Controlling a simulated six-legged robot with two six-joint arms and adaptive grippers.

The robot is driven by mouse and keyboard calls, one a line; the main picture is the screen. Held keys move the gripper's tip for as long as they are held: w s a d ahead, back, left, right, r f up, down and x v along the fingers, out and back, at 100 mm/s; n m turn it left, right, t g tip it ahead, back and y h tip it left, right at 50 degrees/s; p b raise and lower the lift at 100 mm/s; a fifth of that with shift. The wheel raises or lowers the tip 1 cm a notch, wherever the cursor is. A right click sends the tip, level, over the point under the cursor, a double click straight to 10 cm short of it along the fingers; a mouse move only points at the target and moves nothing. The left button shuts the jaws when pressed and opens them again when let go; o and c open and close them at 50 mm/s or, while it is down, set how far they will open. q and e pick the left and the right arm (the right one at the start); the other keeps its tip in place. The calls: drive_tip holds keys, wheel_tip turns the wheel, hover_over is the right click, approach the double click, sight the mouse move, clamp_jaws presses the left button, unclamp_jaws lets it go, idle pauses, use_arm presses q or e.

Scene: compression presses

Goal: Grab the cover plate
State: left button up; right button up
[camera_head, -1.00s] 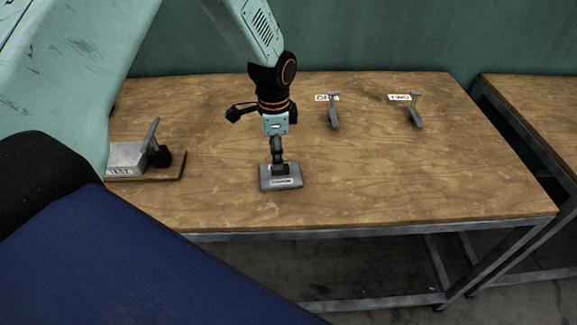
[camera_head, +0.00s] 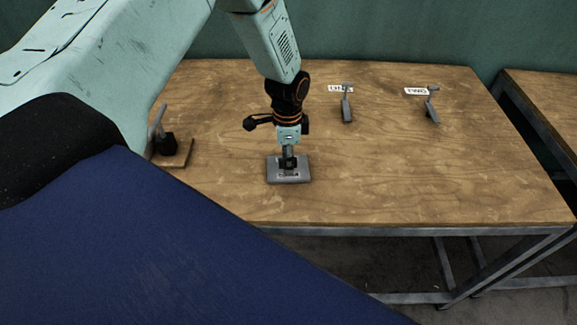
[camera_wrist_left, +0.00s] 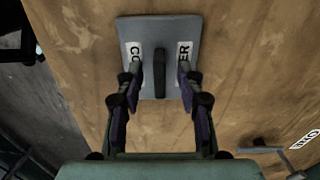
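The cover plate (camera_head: 274,177) is a grey rectangular plate lying flat on the wooden table, with a white label. In the left wrist view the plate (camera_wrist_left: 143,32) shows a dark upright handle (camera_wrist_left: 160,73) in its middle, between two halves of a label. My left gripper (camera_head: 288,162) points down over the plate. In the wrist view its two fingers (camera_wrist_left: 159,78) are apart, one on each side of the handle, with gaps between them and it. I cannot tell whether the fingertips touch the plate. My right gripper is not in view.
The wooden table (camera_head: 400,180) is clear around the plate. Two grey levers, one (camera_head: 346,106) by a label and one (camera_head: 432,108) by another label, stand at the back right. A small wooden base (camera_head: 177,152) with a dark part is at the left, partly hidden by my arm.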

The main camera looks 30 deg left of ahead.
use_arm(q)
drive_tip(key=shift+s+d+f, duration=0.15)
drive_tip(key=shift+a+f, duration=0.15)
drive_tip(key=shift+a, duration=0.1)
drive_tip(key=c, duration=0.4)
drive_tip(key=shift+d, duration=0.2)
clamp_jaws()
drive_tip(key=shift+a, duration=0.15)
drive_tip(key=shift+w, duration=0.2)
